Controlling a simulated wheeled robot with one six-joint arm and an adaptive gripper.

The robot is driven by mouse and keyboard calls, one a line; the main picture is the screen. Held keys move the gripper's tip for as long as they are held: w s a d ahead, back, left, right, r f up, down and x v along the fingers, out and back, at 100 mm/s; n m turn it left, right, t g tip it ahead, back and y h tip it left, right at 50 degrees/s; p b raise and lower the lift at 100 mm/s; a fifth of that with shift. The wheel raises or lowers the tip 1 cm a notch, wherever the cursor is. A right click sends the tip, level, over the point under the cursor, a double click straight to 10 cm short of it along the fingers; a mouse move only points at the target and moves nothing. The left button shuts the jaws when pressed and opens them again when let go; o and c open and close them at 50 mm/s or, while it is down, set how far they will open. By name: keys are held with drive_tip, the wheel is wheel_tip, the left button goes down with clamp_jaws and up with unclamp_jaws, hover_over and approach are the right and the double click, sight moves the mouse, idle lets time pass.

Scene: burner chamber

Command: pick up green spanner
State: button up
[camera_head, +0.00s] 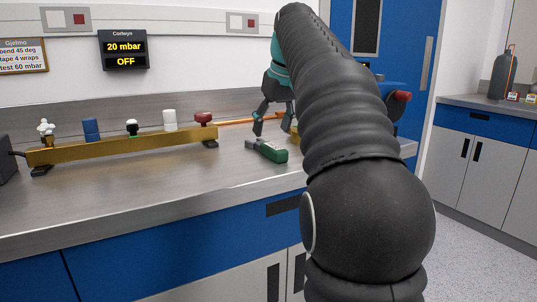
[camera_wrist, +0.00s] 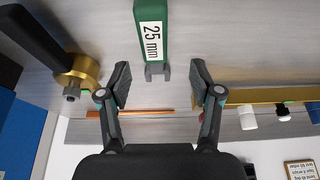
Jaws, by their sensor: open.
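The green spanner (camera_head: 271,151) lies on the steel bench, with its grey open end pointing left in the head view. In the wrist view the spanner (camera_wrist: 153,30) has a "25 mm" label, and its grey forked end is toward my gripper. My gripper (camera_wrist: 160,84) is open and empty, its fingers on either side of the line of the spanner, near the forked end. In the head view my gripper (camera_head: 274,128) hangs just above and behind the spanner, fingers pointing down. No contact shows. My arm hides the bench to the right.
A brass manifold (camera_head: 125,146) with several coloured knobs stands left on the bench. An orange rod (camera_head: 245,121) lies behind. A brass fitting with a black handle (camera_wrist: 84,70) is close beside my gripper. A display (camera_head: 124,50) reads "20 mbar OFF". The front bench is clear.

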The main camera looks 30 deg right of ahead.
sight(269, 144)
drive_tip(key=shift+w+d+b+x, duration=0.1)
drive_tip(key=shift+d+b+x, duration=0.15)
drive_tip(key=shift+x, duration=1.25)
drive_tip(key=shift+w+d+b+x, duration=0.15)
drive_tip(key=shift+b+x, duration=0.15)
drive_tip(key=shift+x, duration=1.15)
drive_tip(key=shift+r, duration=0.15)
clamp_jaws()
